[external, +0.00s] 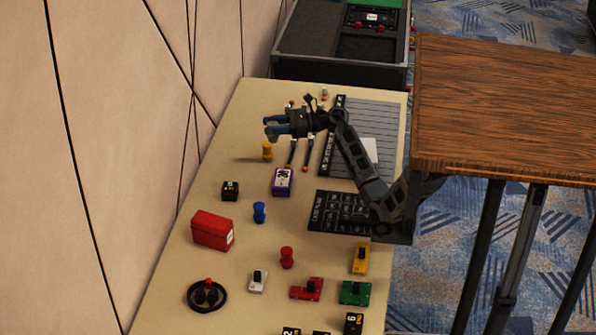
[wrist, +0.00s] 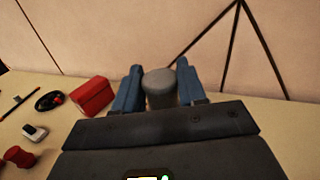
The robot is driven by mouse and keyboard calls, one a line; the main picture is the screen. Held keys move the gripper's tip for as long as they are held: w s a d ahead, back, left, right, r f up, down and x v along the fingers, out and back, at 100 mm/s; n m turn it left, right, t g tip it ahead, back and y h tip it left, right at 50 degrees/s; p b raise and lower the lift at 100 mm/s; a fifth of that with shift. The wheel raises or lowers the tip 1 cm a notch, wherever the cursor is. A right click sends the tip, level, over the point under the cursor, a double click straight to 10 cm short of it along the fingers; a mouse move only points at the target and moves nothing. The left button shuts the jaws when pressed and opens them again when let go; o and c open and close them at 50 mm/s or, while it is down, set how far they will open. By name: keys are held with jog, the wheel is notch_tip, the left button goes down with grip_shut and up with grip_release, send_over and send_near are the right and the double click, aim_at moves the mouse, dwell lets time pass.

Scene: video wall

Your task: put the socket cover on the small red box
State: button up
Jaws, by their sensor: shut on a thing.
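My gripper (external: 272,128) is raised over the far part of the tan table, its blue fingers pointing left. In the wrist view my gripper (wrist: 157,80) is shut on a grey, round-topped cylinder (wrist: 159,88), which looks like the socket cover. The cylinder stands between the two fingers, and its lower part is hidden by the gripper body. It cannot be made out clearly in the external view. The small red box (external: 212,231) rests on the table near the wall edge, nearer the camera than my gripper. It also shows left of the fingers in the wrist view (wrist: 93,96).
A yellow peg (external: 267,151), black block (external: 230,190), purple box (external: 283,182) and blue peg (external: 259,212) stand between my gripper and the red box. A black cable ring (external: 190,303), red peg (external: 287,257) and several small blocks lie nearer. The panelled wall (external: 120,120) borders the table's left.

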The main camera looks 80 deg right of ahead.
jog(key=w+a+r+n+g+y+p, duration=0.1)
jog(key=w+a+n+g+y+p, duration=0.15)
jog(key=a, duration=0.85)
jog(key=w+a+r+n+g+y+p, duration=0.15)
jog(key=w+a+y, duration=0.25)
jog(key=a, duration=0.7)
send_over(211, 220)
notch_tip(211, 220, down, 7)
jog(key=shift+f+t+h, duration=0.25)
jog(key=shift+f+t, duration=0.05)
jog(key=shift+f, duration=1.45)
jog(key=shift+f, duration=0.1)
jog(key=shift+f, duration=0.15)
jog(key=o, duration=1)
